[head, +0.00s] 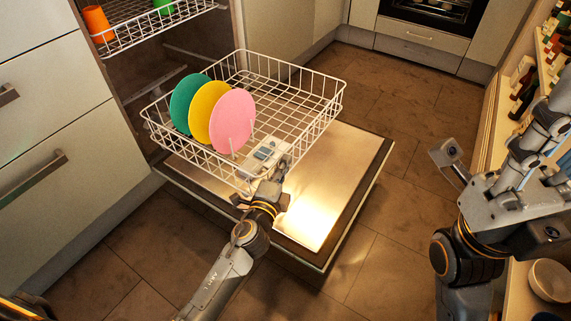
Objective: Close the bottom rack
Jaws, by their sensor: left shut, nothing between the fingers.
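The bottom rack (318,86) is a white wire basket, pulled out of the dishwasher over its lowered door (345,165). A green plate (181,103), a yellow plate (200,108) and a pink plate (232,120) stand upright in its left part. My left gripper (270,168) is shut and empty at the rack's near front side, over the door; I cannot tell whether it touches the wires. My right gripper (447,160) is at the right, well away from the rack, and its fingers are too unclear to judge.
The upper rack (150,28) holds an orange cup (97,24) and a green cup (163,6). Drawers (50,130) stand at the left, an oven (432,14) at the back. Shelves with bottles (522,90) and bowls (550,280) line the right. Tiled floor is clear between.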

